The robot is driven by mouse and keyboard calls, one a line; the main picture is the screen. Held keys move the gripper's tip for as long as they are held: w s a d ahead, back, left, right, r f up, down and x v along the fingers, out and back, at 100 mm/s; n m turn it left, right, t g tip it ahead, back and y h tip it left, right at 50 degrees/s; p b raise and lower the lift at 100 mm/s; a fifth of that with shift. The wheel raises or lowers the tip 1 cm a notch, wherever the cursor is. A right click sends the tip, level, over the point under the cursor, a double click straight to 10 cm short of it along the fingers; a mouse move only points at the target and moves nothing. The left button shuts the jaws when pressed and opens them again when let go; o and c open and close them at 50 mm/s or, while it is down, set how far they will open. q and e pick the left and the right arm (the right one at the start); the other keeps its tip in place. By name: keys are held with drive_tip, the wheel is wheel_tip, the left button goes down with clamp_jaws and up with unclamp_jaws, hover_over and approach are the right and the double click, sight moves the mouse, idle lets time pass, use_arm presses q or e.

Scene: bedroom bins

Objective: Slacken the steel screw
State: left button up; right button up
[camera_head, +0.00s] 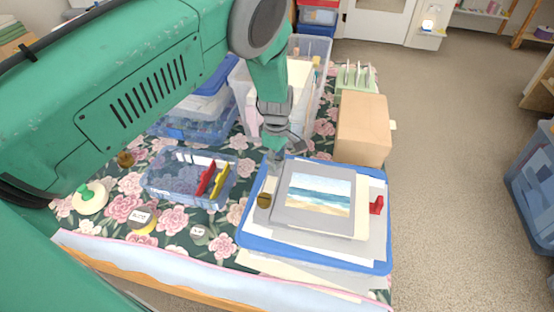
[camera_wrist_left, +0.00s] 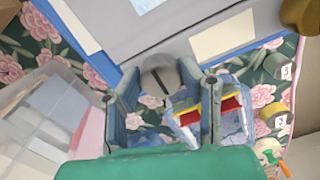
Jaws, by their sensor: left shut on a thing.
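The steel screw (camera_wrist_left: 157,82), a grey round head with a dark slot, shows between my left fingertips in the left wrist view. It sits at the edge of a grey plate (camera_wrist_left: 150,50). In the head view my left gripper (camera_head: 275,158) points down at the top left corner of the grey plate (camera_head: 340,222), which carries a beach picture (camera_head: 319,195). The gripper hides the screw there. My left gripper (camera_wrist_left: 162,78) is shut on the screw's head. My right gripper is in neither view.
A brass knob (camera_head: 264,200) and a red piece (camera_head: 376,205) are close to the plate, above a blue-edged tray (camera_head: 385,262). A clear bin (camera_head: 160,190) with red and yellow tools stands left. A cardboard box (camera_head: 363,130) stands behind. Clear bins crowd the back.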

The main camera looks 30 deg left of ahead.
sight(277, 160)
use_arm(q)
drive_tip(key=shift+w+a+r+n, duration=0.1)
drive_tip(key=shift+w+r+n, duration=0.15)
drive_tip(key=shift+w+n, duration=0.1)
drive_tip(key=o, duration=1.1)
drive_tip(key=shift+o, duration=0.2)
drive_tip(key=shift+s+f, duration=0.1)
drive_tip(key=shift+s, duration=0.05)
wheel_tip(277, 160, up, 12)
drive_tip(key=shift+f, duration=0.15)
